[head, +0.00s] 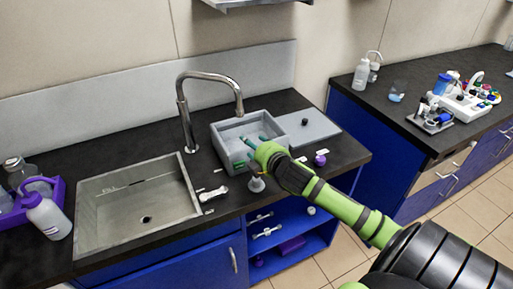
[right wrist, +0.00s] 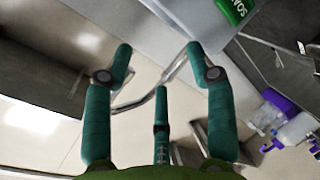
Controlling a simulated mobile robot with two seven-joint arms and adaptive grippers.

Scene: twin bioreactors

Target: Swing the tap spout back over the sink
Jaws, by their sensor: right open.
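The chrome tap (head: 187,125) stands upright behind the right end of the steel sink (head: 95,212). Its curved spout (head: 210,76) points right, away from the basin, with its tip above the grey open box (head: 221,148). My right gripper (head: 252,140) is over that box, just below and right of the spout tip. In the right wrist view its teal fingers (right wrist: 160,62) are spread and empty. The metal spout (right wrist: 136,106) shows behind them; I cannot tell whether they touch. My left gripper is not in view.
A purple tray (head: 64,190) with bottles stands left of the sink. A grey lid or plate (head: 312,125) lies right of the box. Small fittings lie in front of it. A second counter (head: 385,108) with lab items stands across a gap. The basin is empty.

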